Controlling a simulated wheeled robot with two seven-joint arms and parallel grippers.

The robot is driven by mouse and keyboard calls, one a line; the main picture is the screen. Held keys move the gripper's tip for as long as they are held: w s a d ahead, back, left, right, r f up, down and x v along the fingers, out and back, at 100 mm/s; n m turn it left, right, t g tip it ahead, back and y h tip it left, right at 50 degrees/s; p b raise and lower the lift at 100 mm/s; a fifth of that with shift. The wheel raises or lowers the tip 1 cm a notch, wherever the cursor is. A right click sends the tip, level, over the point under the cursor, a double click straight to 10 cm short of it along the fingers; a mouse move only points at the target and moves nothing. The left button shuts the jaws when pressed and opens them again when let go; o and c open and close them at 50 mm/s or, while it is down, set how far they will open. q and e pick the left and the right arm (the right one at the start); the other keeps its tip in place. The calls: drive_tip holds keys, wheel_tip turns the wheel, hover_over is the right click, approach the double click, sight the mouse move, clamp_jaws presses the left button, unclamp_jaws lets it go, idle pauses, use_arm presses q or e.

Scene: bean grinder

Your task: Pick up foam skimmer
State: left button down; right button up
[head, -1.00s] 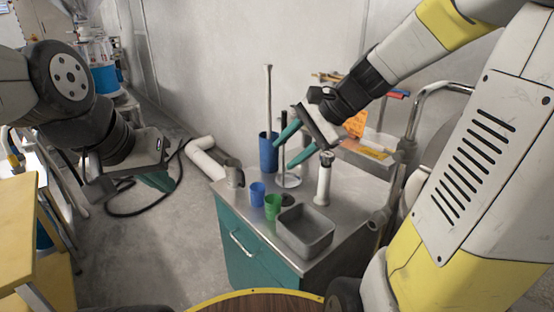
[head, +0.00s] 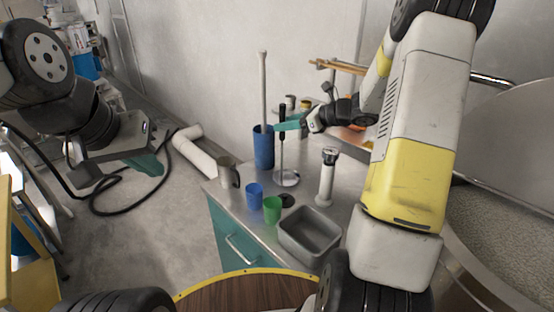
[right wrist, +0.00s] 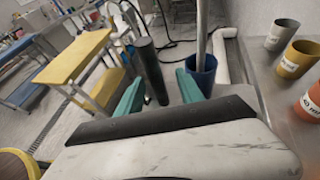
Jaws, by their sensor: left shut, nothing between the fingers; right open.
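The foam skimmer, with a black upright handle (head: 282,128) and a round metal disc (head: 287,178) at its foot, stands on the metal-topped cabinet. My right gripper (head: 278,126) is open, level and pointing left at the upper handle. In the right wrist view the black handle (right wrist: 150,70) shows between the two teal fingers (right wrist: 158,88), leaning in the picture. I cannot tell whether either finger touches it. My left gripper (head: 152,166) is shut and empty, off to the left above the floor.
A blue tumbler (head: 264,150) holding a long pale rod (head: 262,90) stands close behind the skimmer. A grey mug (head: 228,172), small blue cup (head: 254,194), green cup (head: 272,208), grey tray (head: 310,236) and white-and-black cylinder (head: 326,178) stand around it.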

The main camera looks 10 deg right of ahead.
drive_tip(key=x, duration=0.4)
drive_tip(key=shift+a+f, duration=0.2)
drive_tip(key=shift+a, duration=0.05)
clamp_jaws()
drive_tip(key=shift+r, duration=0.1)
